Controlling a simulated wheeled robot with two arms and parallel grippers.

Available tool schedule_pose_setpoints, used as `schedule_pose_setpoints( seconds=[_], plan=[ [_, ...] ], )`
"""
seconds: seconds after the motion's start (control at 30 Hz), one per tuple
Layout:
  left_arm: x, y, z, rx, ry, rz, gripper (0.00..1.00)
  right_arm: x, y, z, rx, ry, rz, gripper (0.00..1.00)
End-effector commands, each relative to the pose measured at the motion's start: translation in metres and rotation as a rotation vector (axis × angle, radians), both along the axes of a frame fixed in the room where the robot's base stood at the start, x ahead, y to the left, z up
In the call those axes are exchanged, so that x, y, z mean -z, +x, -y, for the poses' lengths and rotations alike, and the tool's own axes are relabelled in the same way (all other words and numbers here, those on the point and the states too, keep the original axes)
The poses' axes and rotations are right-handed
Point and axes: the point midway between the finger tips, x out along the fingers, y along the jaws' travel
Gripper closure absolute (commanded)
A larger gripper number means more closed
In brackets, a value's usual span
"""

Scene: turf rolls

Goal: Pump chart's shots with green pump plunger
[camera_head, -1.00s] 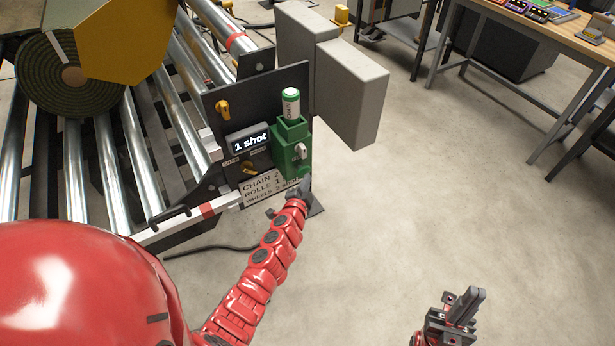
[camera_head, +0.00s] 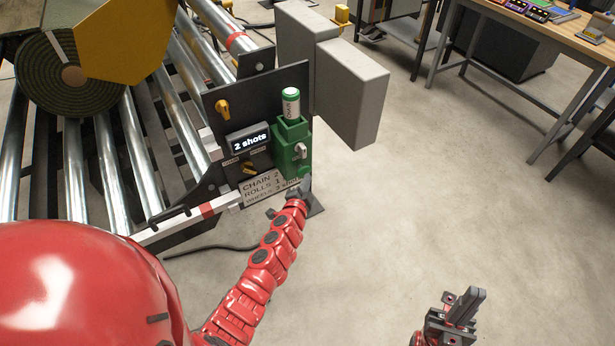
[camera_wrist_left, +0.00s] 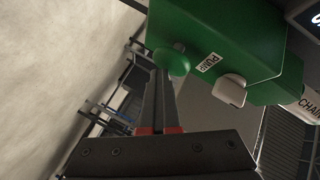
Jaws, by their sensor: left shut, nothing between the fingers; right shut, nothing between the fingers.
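The green pump (camera_head: 292,148) stands on a dark panel at the end of the roller conveyor, with a white-and-green CHAIN cartridge (camera_head: 291,104) on top. The display (camera_head: 250,142) reads "2 shots". The chart (camera_head: 262,188) below lists CHAIN 2, ROLLS 1 and WHEELS with a partly hidden entry. In the left wrist view, the round green plunger (camera_wrist_left: 172,61) sits beside the PUMP label. My left gripper (camera_wrist_left: 164,75) is shut, its fingertips at the plunger, seemingly touching it. My right gripper (camera_head: 468,300) is shut and empty over open floor.
A turf roll (camera_head: 70,75) lies on the conveyor rollers at the left. A grey box (camera_head: 350,95) is just right of the pump. A yellow selector knob (camera_head: 222,109) is on the panel. A wooden table (camera_head: 560,32) stands at the upper right. The floor between is clear.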

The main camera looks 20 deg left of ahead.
Motion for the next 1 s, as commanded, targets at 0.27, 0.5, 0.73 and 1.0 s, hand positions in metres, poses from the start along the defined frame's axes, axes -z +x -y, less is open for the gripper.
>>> schedule_pose_setpoints(
  seconds=[0.27, 0.5, 0.73, 1.0],
  plan=[
    [0.001, -0.01, 0.013, -0.001, 0.001, 0.0, 1.0, 0.004, 0.0, 0.0, 0.0, 0.0, 0.0, 1.0],
    [0.0, -0.017, 0.021, 0.001, 0.0, 0.0, 1.0, 0.006, 0.0, 0.0, 0.0, 0.0, 0.0, 1.0],
    [0.0, -0.017, 0.021, 0.0, 0.0, 0.0, 1.0, 0.006, 0.0, 0.0, 0.0, 0.0, 0.0, 1.0],
    [0.002, -0.025, 0.032, 0.001, 0.0, 0.001, 1.0, 0.011, 0.0, 0.0, 0.0, 0.0, 0.0, 1.0]
  ],
)
